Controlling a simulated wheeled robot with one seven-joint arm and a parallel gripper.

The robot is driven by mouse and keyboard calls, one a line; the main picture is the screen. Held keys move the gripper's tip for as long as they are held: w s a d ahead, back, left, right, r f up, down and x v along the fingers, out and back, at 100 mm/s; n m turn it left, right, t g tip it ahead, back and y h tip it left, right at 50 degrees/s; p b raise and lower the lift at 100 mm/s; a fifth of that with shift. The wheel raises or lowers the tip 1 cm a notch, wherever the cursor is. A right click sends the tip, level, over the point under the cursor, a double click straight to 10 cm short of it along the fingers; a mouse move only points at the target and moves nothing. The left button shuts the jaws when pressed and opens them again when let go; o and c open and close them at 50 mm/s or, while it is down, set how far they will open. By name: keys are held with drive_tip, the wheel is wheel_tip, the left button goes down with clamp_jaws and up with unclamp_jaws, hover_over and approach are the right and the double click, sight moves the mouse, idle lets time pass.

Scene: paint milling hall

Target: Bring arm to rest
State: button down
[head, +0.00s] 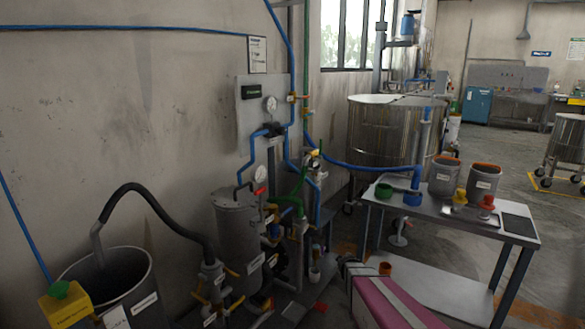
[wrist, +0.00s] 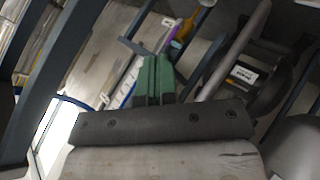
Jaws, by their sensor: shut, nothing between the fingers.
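My gripper (wrist: 154,72) shows in the wrist view as two green fingers side by side above a dark grey bar. The fingers are pressed together and hold nothing. In the head view a pink and white arm-like part reaches in from the bottom edge, and I cannot make out the fingers there.
A metal table (head: 460,224) at right carries grey pots (head: 484,183), a green cup (head: 383,190), and yellow and red pieces. Left of it stand a grey filter vessel (head: 237,240) with pipes, a bin (head: 135,285) with a black hose, and a big steel tank (head: 385,140) behind.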

drive_tip(key=s+a+r+m+g, duration=0.1)
drive_tip(key=s+r+m+g, duration=0.2)
drive_tip(key=s, duration=0.5)
drive_tip(key=s+a+r+m+g, duration=0.2)
drive_tip(key=s+r+m+g, duration=0.1)
drive_tip(key=s, duration=0.5)
drive_tip(key=s+a+r+m+g+y, duration=0.1)
drive_tip(key=s+r+m+g, duration=0.2)
drive_tip(key=s, duration=0.6)
wheel_tip(320, 180, up, 2)
drive_tip(key=shift+a+r+m+g, duration=0.15)
drive_tip(key=shift+a+m+g, duration=0.2)
drive_tip(key=shift+g, duration=0.35)
